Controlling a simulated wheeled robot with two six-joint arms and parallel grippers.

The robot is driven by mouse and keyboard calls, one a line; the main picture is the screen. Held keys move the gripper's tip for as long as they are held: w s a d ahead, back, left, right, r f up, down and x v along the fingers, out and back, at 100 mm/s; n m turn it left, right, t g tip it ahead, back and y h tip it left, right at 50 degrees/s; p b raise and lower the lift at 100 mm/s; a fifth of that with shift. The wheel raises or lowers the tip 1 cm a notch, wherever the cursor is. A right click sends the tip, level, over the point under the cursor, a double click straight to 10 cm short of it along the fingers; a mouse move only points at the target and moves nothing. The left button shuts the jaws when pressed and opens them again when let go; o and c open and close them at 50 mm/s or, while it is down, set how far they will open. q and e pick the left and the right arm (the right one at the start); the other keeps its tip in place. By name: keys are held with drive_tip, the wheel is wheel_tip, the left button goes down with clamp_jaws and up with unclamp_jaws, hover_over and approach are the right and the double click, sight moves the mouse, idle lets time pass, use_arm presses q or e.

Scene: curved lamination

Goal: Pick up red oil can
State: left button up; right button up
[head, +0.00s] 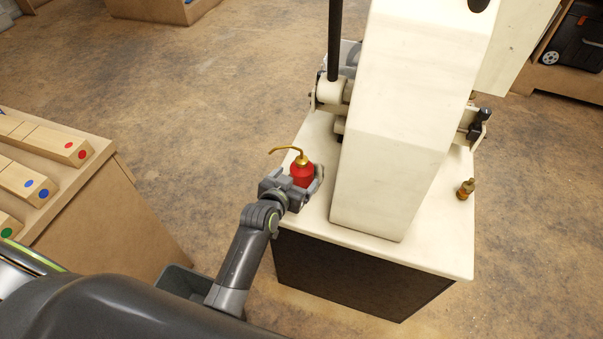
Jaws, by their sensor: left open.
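The red oil can (302,174) stands upright on the near left part of the cream machine table (440,258). It has a brass top and a thin curved brass spout pointing left. My left gripper (306,186) is at the can, with its open fingers on either side of the red body. The gripper hides the can's lower part. I cannot tell whether either finger touches it. My right gripper is not in view.
A large cream machine column (385,130) rises just right of the can. A small brass fitting (465,188) stands at the table's right edge. A wooden bench (75,200) with marked wooden blocks is on the left. Open floor lies between bench and machine.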

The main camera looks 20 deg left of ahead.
use_arm(q)
drive_tip(key=shift+x, duration=1.5)
drive_tip(key=shift+d+r, duration=0.1)
drive_tip(key=c, duration=1.2)
